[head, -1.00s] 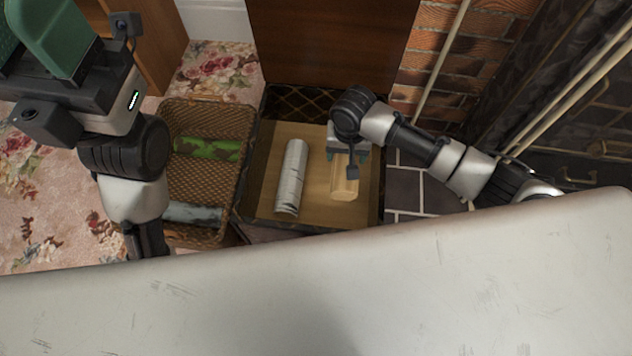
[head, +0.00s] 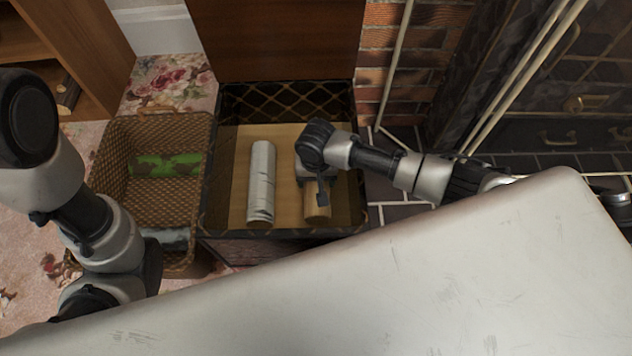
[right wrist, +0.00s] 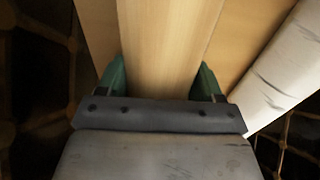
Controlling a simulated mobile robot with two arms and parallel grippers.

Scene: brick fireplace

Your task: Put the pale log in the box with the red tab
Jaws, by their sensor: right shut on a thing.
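A pale, smooth log (head: 318,203) lies in a dark box with a gold lattice pattern (head: 288,104). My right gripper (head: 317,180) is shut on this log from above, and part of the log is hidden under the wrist. In the right wrist view the pale log (right wrist: 168,40) sits between the two green fingers. A white birch-like log (head: 262,182) lies to its left in the same box. No red tab can be made out on any container. My left arm shows at the left, but its gripper is out of the picture.
A wicker basket (head: 150,212) stands left of the box, with a mossy green log (head: 166,165) and a grey log (head: 165,238) in it. A brown wooden panel (head: 275,40) rises behind the box. A brick wall (head: 430,40) and dark hearth lie to the right.

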